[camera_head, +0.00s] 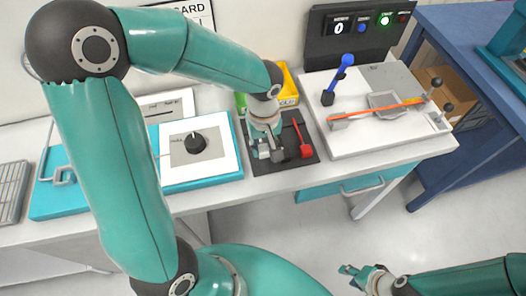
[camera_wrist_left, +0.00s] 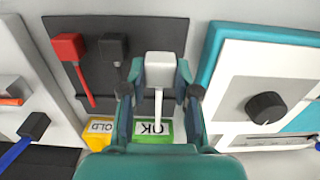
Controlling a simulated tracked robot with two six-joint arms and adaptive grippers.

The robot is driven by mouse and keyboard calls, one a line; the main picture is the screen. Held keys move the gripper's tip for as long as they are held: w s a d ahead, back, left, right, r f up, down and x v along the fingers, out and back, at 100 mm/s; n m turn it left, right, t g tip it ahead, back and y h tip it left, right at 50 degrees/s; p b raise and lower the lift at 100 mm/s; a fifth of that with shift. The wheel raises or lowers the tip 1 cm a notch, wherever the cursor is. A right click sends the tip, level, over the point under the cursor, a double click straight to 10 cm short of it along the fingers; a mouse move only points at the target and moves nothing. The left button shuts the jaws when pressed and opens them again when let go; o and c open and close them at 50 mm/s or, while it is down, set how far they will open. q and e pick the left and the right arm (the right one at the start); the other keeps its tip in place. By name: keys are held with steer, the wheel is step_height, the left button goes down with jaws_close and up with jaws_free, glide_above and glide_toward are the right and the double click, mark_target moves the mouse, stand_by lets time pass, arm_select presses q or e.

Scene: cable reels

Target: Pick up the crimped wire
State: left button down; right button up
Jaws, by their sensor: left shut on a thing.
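My left gripper (camera_head: 266,147) is over the dark mat (camera_head: 313,158). In the left wrist view it (camera_wrist_left: 160,75) is shut on a white block-ended wire (camera_wrist_left: 160,65), whose thin white lead runs toward the green box. A red block-ended wire (camera_wrist_left: 69,46) and a black one (camera_wrist_left: 113,47) lie on the mat to its left. In the head view the red one (camera_head: 305,151) is right of the gripper. An orange wire (camera_head: 385,107) stretches across the white board. My right gripper (camera_head: 350,274) is low in the head view, away from the bench; its opening is unclear.
A green box (camera_wrist_left: 168,130) marked OK and a yellow box (camera_wrist_left: 97,134) stand behind the mat. A teal panel with a black knob (camera_head: 195,142) is left of the mat. The white board (camera_head: 350,145) with a blue lever (camera_head: 340,72) is right. A blue table (camera_head: 465,150) stands further right.

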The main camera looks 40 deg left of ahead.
arm_select(q)
step_height(320, 180, up, 20)
steer(key=p, duration=0.4)
steer(key=shift+r, duration=0.2)
stand_by(0.5)
